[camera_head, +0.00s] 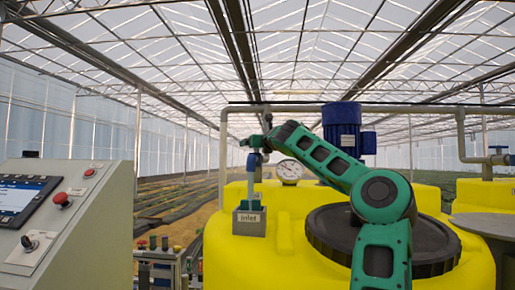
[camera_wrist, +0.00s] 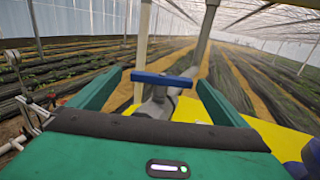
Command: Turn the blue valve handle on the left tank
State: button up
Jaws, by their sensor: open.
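The left tank (camera_head: 281,262) is yellow, with a large black lid. On its left side, a blue valve handle (camera_head: 252,162) shows above a grey block marked "inlet". In the wrist view, the blue handle (camera_wrist: 162,79) is a bar lying crosswise on a grey valve body. My gripper (camera_head: 261,139) is at the pipe just above the handle, its tips partly unclear in the head view. In the wrist view, my green fingers (camera_wrist: 161,80) are spread, one on each side of the handle, with gaps visible. Nothing is held.
A pressure gauge (camera_head: 289,171) stands close right of the valve. A blue motor (camera_head: 342,128) rises behind my arm. A grey pipe (camera_head: 223,150) runs up and over the tank. A control panel (camera_head: 62,215) stands at left. A second yellow tank (camera_head: 472,194) is at right.

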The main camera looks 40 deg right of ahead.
jog(key=v, duration=1)
jog(key=shift+a, duration=0.15)
dwell(0.6)
